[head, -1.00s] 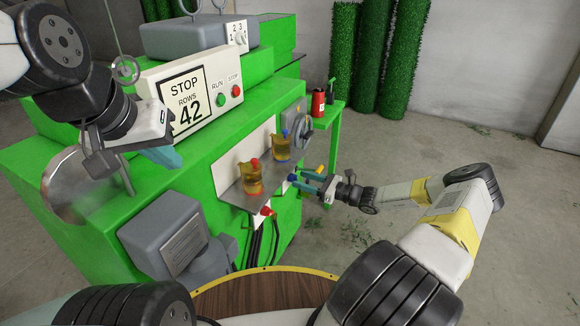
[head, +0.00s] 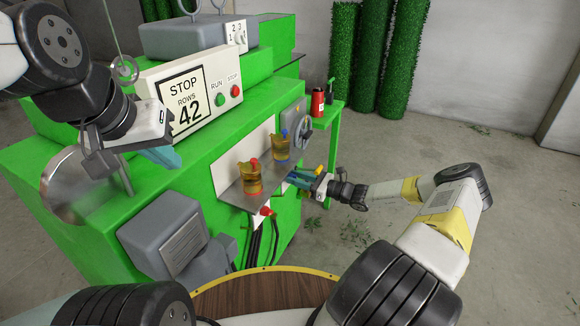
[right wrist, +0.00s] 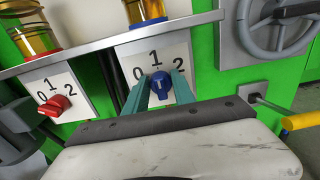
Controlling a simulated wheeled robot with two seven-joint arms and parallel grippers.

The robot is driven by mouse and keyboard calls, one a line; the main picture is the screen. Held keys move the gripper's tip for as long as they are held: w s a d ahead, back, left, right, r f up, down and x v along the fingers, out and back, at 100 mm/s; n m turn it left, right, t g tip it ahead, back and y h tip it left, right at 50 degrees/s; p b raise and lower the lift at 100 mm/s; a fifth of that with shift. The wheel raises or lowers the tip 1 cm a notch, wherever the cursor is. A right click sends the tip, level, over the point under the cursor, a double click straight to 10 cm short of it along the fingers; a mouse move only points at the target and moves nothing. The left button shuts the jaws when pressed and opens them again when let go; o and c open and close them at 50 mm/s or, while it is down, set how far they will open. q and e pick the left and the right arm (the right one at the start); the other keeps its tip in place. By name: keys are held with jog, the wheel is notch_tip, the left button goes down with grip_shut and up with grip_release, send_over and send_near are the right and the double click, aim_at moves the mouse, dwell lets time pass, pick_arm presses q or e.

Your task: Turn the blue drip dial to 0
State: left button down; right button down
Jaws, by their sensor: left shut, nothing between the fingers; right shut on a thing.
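The blue drip dial (right wrist: 161,84) sits on a white plate (right wrist: 150,62) marked 0, 1 and 2, below the shelf with the blue-topped oil cup. Its pale mark faces up, roughly toward the 1; the exact setting is hard to tell. My right gripper (right wrist: 160,88) has its two teal fingers on either side of the dial and is shut on it. In the head view this right gripper (head: 297,180) reaches the machine's front below the shelf and hides the dial. My left gripper (head: 166,156) is shut and empty, in front of the row display.
A red dial (right wrist: 55,105) on its own 0-1-2 plate is to the left. Oil cups with red (head: 251,180) and blue (head: 281,149) tops stand on the metal shelf (head: 232,196). A handwheel (right wrist: 275,30) and a yellow handle (right wrist: 300,121) are at the right.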

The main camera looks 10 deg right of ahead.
jog(key=n, duration=0.5)
jog(key=shift+s+a+n, duration=0.1)
jog(key=shift+s+n, duration=0.05)
jog(key=shift+n, duration=0.25)
jog(key=n, duration=0.5)
jog(key=shift+s+f+n, duration=0.1)
jog(key=shift+f+n, duration=0.05)
jog(key=shift+n, duration=0.55)
jog(key=c, duration=1.1)
grip_release()
jog(key=v, duration=0.7)
jog(key=shift+s+d, duration=0.2)
jog(key=shift+d, duration=0.1)
